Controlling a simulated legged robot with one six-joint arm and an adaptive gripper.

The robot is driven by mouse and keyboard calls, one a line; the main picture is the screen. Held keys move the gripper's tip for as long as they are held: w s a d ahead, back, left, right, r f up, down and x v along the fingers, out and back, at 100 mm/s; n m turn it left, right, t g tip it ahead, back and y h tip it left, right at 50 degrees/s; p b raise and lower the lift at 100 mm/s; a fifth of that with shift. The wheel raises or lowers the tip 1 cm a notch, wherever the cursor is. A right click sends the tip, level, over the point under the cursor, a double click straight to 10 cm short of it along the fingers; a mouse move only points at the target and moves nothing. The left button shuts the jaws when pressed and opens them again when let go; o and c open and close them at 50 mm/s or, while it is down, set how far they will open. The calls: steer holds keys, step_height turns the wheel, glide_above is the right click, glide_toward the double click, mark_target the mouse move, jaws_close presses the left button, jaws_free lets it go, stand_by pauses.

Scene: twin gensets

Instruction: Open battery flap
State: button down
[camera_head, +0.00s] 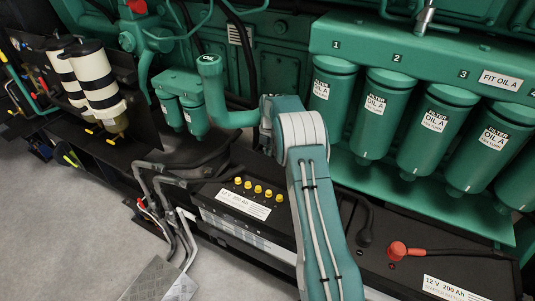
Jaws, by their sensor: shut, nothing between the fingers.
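Two black batteries stand in a row along the foot of the green engine. The left battery (219,221) has a white "12 V 200 Ah" label and several yellow caps on top. The right battery (480,270) has a similar label and a red terminal cover (398,249) with a black cable. I cannot tell which part is the battery flap. My arm reaches up from the bottom centre, across the batteries, and hides part of them. My gripper is hidden beyond the arm's upper end.
Green oil filters (428,130) hang above the right battery. A curved green pipe (225,112) lies left of my arm. Bent grey pipes (155,180) stand left of the batteries. Black-and-white cylinders (95,80) are at upper left. Grey floor (75,240) is clear at lower left.

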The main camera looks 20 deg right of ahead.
step_height(320, 180, up, 12)
steer(key=d, duration=0.1)
steer(key=shift+w+f, duration=0.15)
steer(key=shift+w, duration=0.15)
steer(key=s+a+r+m+t+h, duration=0.1)
steer(key=s+a+r+m, duration=0.45)
steer(key=s+r, duration=0.3)
steer(key=s+a+r+m+t, duration=0.2)
steer(key=s+a+r+m, duration=0.4)
steer(key=r, duration=0.4)
steer(key=s+a+f+m+t, duration=0.1)
steer(key=s+a+m, duration=0.2)
steer(key=s+m, duration=0.4)
steer(key=s+a+f+m+t, duration=0.1)
steer(key=s+m, duration=0.6)
steer(key=s, duration=1.2)
steer(key=shift+a+f+t, duration=0.3)
steer(key=shift+a+t, duration=0.3)
steer(key=shift+a, duration=0.5)
